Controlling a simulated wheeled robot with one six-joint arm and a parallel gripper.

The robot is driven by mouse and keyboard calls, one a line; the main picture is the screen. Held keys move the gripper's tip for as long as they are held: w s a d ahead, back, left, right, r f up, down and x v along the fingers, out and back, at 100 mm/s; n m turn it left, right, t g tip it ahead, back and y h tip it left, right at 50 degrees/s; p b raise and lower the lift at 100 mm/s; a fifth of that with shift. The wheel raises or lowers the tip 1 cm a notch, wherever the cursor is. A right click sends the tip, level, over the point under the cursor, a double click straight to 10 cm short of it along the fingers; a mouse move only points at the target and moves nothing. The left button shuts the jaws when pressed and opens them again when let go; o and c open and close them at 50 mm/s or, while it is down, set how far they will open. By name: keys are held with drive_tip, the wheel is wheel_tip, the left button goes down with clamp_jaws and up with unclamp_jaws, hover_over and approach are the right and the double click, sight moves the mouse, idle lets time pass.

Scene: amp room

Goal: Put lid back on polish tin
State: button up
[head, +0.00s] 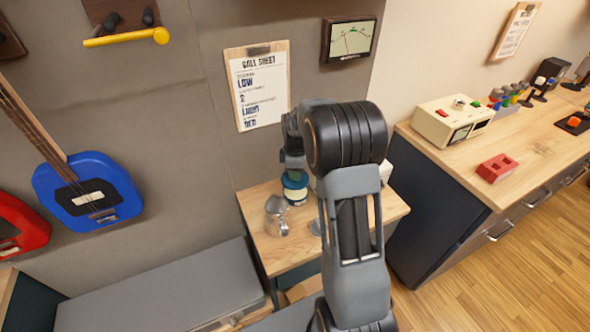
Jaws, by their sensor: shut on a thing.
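A small round tin (295,196), cream with a dark blue-green band, stands on the small wooden table (262,247) by the wall. My gripper (293,172) points down right above it, shut on what looks like the blue-green lid (294,181). The lid is at the tin's top. I cannot tell whether it touches the tin or is slightly above it. My own arm covers the right part of the small table.
A shiny metal jug (277,214) stands close at the left of the tin. The workbench (440,163) at right holds a cream box (453,120) and a red block (497,168). A clipboard sheet (258,86) hangs behind.

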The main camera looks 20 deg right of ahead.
sight(296, 191)
drive_tip(key=shift+f+b, duration=1.9)
drive_tip(key=shift+f, duration=0.95)
drive_tip(key=shift+f, duration=0.15)
idle(0.3)
drive_tip(key=o, duration=1.5)
drive_tip(key=shift+r+p, duration=2.55)
drive_tip(key=shift+r, duration=1)
clamp_jaws()
